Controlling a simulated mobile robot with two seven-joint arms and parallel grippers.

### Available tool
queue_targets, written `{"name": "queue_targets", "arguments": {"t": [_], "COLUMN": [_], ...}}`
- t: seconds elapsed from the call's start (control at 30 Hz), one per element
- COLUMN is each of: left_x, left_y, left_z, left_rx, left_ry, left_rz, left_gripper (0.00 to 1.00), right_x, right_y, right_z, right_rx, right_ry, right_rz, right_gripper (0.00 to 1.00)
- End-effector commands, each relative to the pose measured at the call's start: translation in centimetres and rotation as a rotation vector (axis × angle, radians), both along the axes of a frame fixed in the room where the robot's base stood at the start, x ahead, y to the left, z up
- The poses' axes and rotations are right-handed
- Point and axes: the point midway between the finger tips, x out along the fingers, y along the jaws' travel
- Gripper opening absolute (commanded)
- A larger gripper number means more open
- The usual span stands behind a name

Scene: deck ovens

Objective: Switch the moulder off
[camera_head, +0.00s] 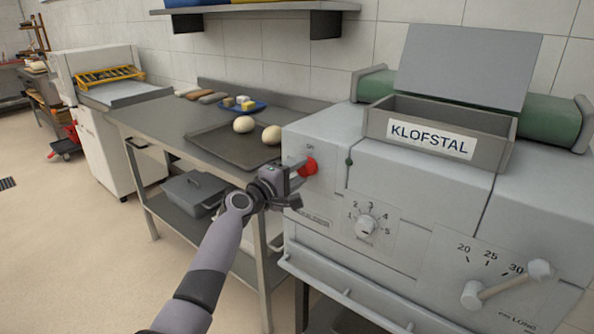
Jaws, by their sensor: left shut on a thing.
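The moulder is the large grey machine (430,190) on the right, marked KLOFSTAL. A red switch (310,167) sits on the left of its front face, under a small label that seems to read ON. My left gripper (297,181) reaches up from below and is shut on the red switch. Its fingers hide part of the switch, so I cannot tell its setting. My right gripper is not in view.
A numbered dial (366,226) and a lever (505,285) are on the moulder's front. Left of it stands a metal table (150,118) with a dark tray (212,145), two dough balls and a blue plate (237,106). Open floor (70,240) lies at the left.

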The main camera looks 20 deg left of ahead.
Motion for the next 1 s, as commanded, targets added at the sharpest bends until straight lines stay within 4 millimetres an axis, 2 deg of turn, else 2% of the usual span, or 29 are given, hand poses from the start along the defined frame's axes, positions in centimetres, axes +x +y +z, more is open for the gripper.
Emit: {"name": "queue_targets", "arguments": {"t": [0.5, 0.53, 0.6, 1.0], "left_x": [-0.01, -0.01, -0.01, -0.43], "left_y": [-0.03, -0.03, -0.03, 0.17], "left_z": [-0.05, -0.05, -0.05, -0.04], "left_rx": [-0.023, -0.023, -0.022, -0.019], "left_ry": [0.008, 0.008, 0.008, 0.007], "left_rz": [-0.001, -0.001, -0.001, 0.000], "left_gripper": [0.13, 0.50, 0.67, 0.67], "right_x": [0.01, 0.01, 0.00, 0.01], "right_y": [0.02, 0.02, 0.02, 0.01], "right_z": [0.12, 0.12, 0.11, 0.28], "right_rx": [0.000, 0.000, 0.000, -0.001], "right_ry": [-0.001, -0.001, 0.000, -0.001], "right_rz": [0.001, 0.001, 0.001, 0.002], "right_gripper": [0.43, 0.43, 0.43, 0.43]}}
